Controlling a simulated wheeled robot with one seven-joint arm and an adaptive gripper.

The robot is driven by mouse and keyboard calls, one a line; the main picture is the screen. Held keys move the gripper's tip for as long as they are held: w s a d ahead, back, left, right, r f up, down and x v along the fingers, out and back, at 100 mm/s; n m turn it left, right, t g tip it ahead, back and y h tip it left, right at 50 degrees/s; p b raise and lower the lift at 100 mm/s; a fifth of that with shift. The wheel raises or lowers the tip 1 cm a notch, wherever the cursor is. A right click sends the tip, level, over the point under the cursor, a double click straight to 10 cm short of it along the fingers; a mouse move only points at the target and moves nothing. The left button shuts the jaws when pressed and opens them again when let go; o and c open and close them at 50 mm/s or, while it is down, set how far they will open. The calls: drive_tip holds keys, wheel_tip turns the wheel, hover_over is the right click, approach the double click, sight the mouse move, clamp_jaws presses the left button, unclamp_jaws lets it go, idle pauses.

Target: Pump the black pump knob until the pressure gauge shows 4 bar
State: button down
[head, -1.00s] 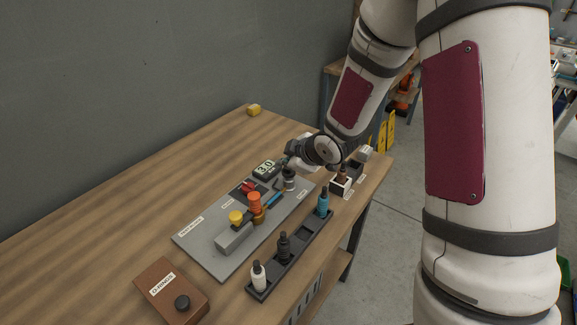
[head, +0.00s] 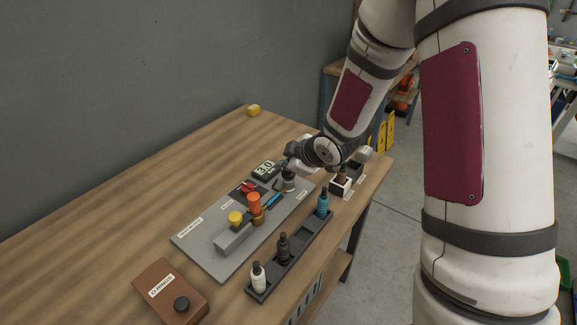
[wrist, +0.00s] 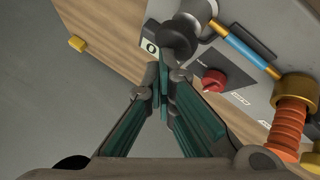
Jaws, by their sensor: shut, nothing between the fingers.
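The black pump knob (wrist: 176,42) sits on top of a grey pump cylinder (head: 289,185) at the far end of the grey panel (head: 205,249). The pressure gauge (head: 264,168) is a display beside it and reads 3.0 in the head view. In the wrist view only part of the gauge (wrist: 150,47) shows, the rest being hidden. My gripper (wrist: 162,70) is shut and empty, its fingertips close to the knob. I cannot tell whether they touch it. In the head view the gripper and wrist partly cover the knob.
The panel also carries a red knob (wrist: 214,80), a blue bar (wrist: 245,48), an orange ribbed part (head: 254,203) and a yellow knob (head: 236,218). A dark tray (head: 262,287) with several bottles lies in front. A brown box (head: 170,293) stands near left. The table's left is clear.

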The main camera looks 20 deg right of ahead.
sight(286, 172)
drive_tip(key=shift+r+p, duration=1.15)
drive_tip(key=shift+r, duration=0.35)
drive_tip(key=shift+r+p, duration=1.95)
drive_tip(key=shift+r, duration=0.6)
idle(0.4)
